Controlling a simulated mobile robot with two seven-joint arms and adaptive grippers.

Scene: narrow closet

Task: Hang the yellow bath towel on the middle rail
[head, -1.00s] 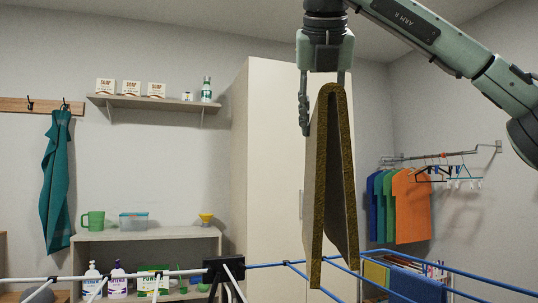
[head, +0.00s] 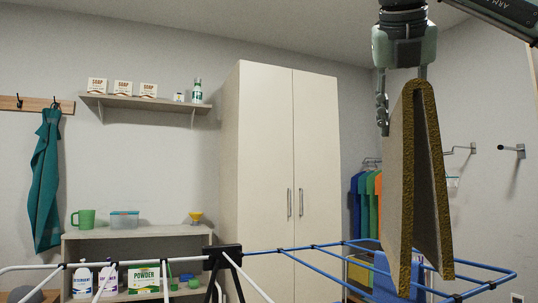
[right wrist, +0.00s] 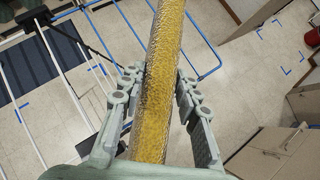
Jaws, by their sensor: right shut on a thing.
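The yellow bath towel (head: 428,150) hangs folded over in an upside-down V, with two long panels and a rounded top fold. Its broad faces look grey-brown and its edges yellow-brown in the head view; its fold looks yellow in the right wrist view (right wrist: 165,80). My right gripper (head: 404,100) is shut on the towel near the top fold, one finger on each side. The towel's lower ends overlap the blue rails of the drying rack (head: 300,250) in the head view; whether they touch cannot be told. My left gripper is not in view.
The rack has white rails at left and a black joint (head: 222,258). A blue cloth (head: 385,280) hangs on it behind the towel. A tall cabinet (head: 265,160) stands behind. Shirts (head: 365,205) hang at the back right. Cardboard boxes (right wrist: 265,150) lie on the floor.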

